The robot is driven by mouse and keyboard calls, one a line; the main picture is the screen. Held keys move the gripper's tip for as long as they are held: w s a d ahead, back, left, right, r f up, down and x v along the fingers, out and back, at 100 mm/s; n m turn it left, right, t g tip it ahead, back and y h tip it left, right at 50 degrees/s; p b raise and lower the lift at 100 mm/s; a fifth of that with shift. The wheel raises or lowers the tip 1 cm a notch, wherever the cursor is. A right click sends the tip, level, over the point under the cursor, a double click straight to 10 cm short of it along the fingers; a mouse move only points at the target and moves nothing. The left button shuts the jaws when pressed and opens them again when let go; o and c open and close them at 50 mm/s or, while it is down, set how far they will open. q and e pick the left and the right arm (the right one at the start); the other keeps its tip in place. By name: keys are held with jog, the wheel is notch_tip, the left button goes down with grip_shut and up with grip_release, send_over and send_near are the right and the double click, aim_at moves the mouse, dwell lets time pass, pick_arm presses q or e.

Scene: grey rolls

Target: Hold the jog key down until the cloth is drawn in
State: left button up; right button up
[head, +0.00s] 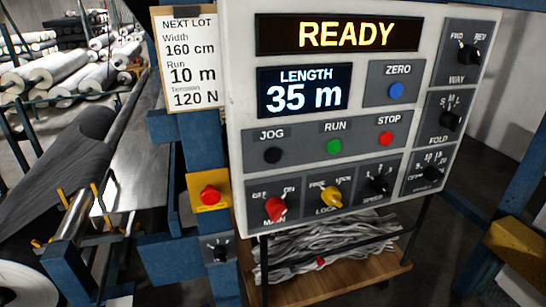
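The black jog key (272,155) is at the left of the button row on a pale control panel (240,100), under the label JOG. Nothing touches it. The screen (338,35) reads READY and the length display (304,90) reads 35 m. Dark grey cloth (60,160) lies over the machine bed at the left, beside a bare shiny plate (142,165). I cannot tell where its leading edge runs. Neither gripper is in view.
The green run (334,146), red stop (386,138) and blue zero (396,90) buttons are near the jog key. A red button on a yellow box (209,195) stands left of the panel. Crumpled grey cloth (320,245) lies on a wooden shelf (335,288) below.

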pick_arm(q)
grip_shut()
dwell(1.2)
